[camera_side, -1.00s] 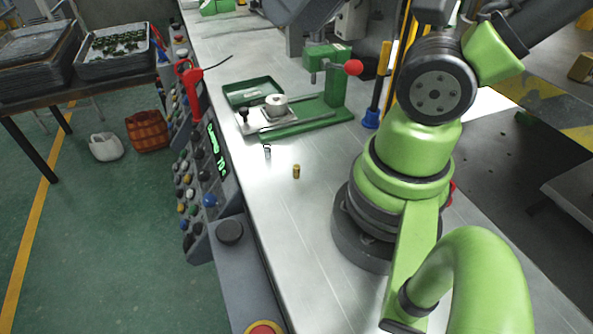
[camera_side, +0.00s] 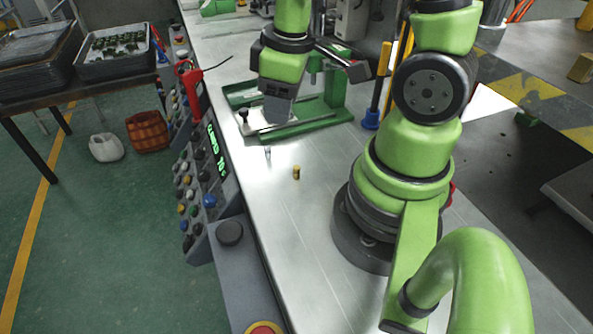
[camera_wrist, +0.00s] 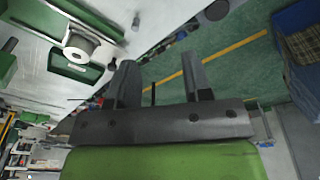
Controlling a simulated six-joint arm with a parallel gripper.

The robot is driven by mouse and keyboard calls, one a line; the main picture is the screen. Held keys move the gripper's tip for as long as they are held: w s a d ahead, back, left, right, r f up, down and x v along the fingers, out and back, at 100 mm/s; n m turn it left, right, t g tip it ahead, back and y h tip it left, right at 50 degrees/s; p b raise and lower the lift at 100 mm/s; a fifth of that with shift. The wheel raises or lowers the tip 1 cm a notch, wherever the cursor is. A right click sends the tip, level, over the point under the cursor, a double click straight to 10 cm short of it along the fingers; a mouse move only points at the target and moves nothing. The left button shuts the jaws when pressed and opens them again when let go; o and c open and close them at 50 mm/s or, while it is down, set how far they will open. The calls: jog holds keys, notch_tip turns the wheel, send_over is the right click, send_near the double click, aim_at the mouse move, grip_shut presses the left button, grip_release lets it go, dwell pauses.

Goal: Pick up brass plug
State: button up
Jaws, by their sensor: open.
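The brass plug (camera_side: 296,172) stands upright on the bare metal bench top in the side view. I cannot make it out in the wrist view. My gripper (camera_side: 279,108) is above the green fixture, higher than the plug and farther back along the bench, well apart from it. In the wrist view my gripper (camera_wrist: 160,68) has its two fingers spread with nothing between them. In the side view the arm's end hides part of the fixture.
A small silver pin (camera_side: 267,152) stands near the plug, to its left and back. The green fixture (camera_side: 318,120) stands behind them. A control panel (camera_side: 205,170) with buttons lines the bench's left edge. The bench in front of the plug is clear.

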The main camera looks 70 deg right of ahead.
aim_at(297, 167)
jog(key=shift+s+d+f+n+g, duration=0.2)
jog(key=shift+s+f+n+g, duration=0.15)
jog(key=shift+f, duration=1.4)
jog(key=shift+s+d+f+n+g, duration=0.2)
jog(key=shift+f+n, duration=0.25)
jog(key=shift+f, duration=1.3)
jog(key=shift+s+d+f+n+g, duration=0.15)
jog(key=shift+s+f+n+g, duration=0.2)
jog(key=shift+f, duration=1.4)
jog(key=shift+w+d+f, duration=0.1)
jog(key=shift+d+f, duration=0.1)
jog(key=shift+f, duration=1.1)
jog(key=shift+d+f, duration=0.2)
jog(key=shift+f, duration=1.1)
jog(key=shift+c, duration=0.3)
grip_shut()
